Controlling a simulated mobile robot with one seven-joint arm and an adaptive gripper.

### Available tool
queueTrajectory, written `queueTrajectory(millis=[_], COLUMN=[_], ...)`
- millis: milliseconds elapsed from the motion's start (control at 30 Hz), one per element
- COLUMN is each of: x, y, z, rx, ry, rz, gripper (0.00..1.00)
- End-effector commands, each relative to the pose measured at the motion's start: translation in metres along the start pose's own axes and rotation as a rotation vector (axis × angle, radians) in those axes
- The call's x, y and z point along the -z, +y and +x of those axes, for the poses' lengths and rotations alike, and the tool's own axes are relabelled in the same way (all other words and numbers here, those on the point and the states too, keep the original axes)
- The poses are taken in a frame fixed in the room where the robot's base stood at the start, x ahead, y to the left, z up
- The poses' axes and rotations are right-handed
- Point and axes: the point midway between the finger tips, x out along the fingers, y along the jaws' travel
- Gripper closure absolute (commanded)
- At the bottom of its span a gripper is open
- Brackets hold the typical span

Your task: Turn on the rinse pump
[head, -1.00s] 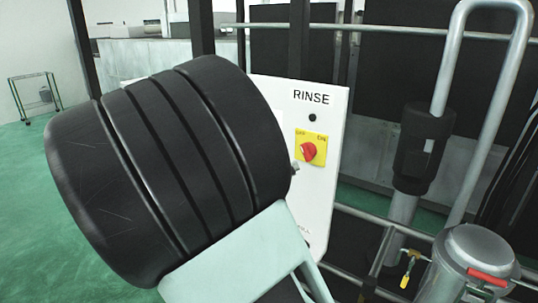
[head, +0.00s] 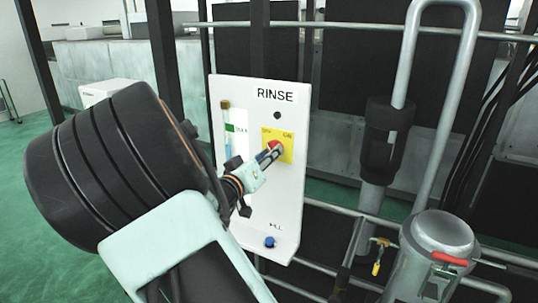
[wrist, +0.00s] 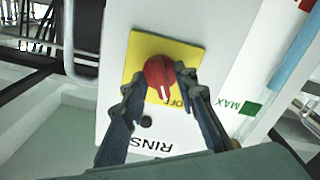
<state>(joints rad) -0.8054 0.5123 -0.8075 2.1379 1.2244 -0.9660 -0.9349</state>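The red rotary knob (head: 275,146) sits on a yellow plate (head: 287,155) lettered OFF and ON, on the white RINSE panel (head: 276,203). My gripper (head: 270,154) is at the knob, reaching in from the left in the head view and partly covering it. In the wrist view my gripper (wrist: 160,82) has one finger on each side of the knob (wrist: 160,74); whether they touch it is hard to tell. The knob's white mark points toward the lettered side, close to the OFF word. The ON word is hidden there behind the left finger.
The panel also carries a dark round indicator (head: 277,115), a blue button (head: 270,242) and a level tube (head: 227,135) marked MAX. A metal rail runs below. A steel canister (head: 437,250) with a red handle and bent pipes stand to the right.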

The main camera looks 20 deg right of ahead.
Motion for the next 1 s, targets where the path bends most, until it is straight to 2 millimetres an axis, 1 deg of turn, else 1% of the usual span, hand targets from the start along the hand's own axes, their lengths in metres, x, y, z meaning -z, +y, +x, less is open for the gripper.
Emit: queueTrajectory(millis=[33,200,233,467,667,867,1000], x=[-0.0001,-0.0001,-0.0001,-0.0002,-0.0007,-0.0017,-0.0024], y=[0.0000,0.0000,0.0000,-0.0001,-0.0006,-0.0011,-0.0012], z=[-0.0002,-0.0003,-0.0003,-0.0004,-0.0005,-0.0003,-0.0001], rx=[0.000,0.000,0.000,0.000,0.000,0.000,-0.001], ry=[0.000,0.000,0.000,0.000,0.000,-0.001,-0.001], rz=[0.000,0.000,0.000,0.004,0.051,0.171,0.292], gripper=[0.81,0.99,1.00,1.00,1.00,1.00,1.00])
